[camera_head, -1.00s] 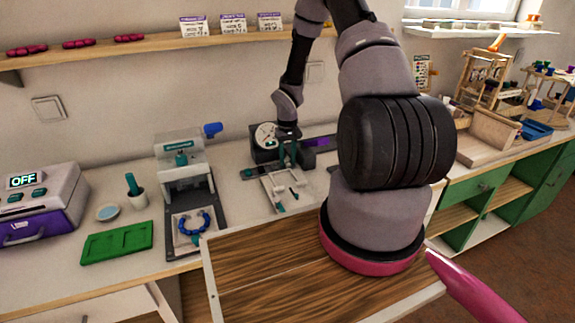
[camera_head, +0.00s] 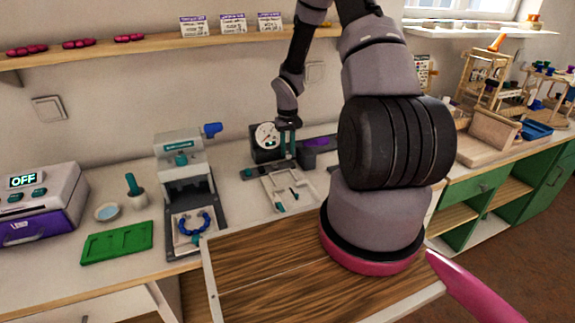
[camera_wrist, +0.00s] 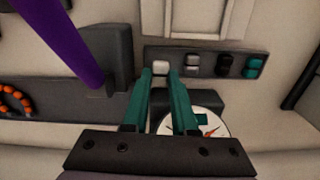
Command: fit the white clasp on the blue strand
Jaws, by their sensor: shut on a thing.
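The blue strand (camera_head: 190,226) is a curved, open row of beads lying on the white plate of the grey press on the bench. My gripper (camera_wrist: 161,73) has teal fingers, shut on the white clasp (camera_wrist: 161,68) at their tips. The clasp is at one end of a dark rack (camera_wrist: 208,70); whether it still touches the rack I cannot tell. In the head view my gripper (camera_head: 291,150) is behind and to the right of the strand, by the dial gauge. The clasp is too small to make out there.
A paler clasp (camera_wrist: 192,60), a black one (camera_wrist: 224,64) and a teal one (camera_wrist: 253,66) sit in the rack. The dial gauge (camera_head: 265,135) and a purple bar (camera_wrist: 62,40) are close to my gripper. A green tray (camera_head: 117,243) lies left of the press (camera_head: 183,160).

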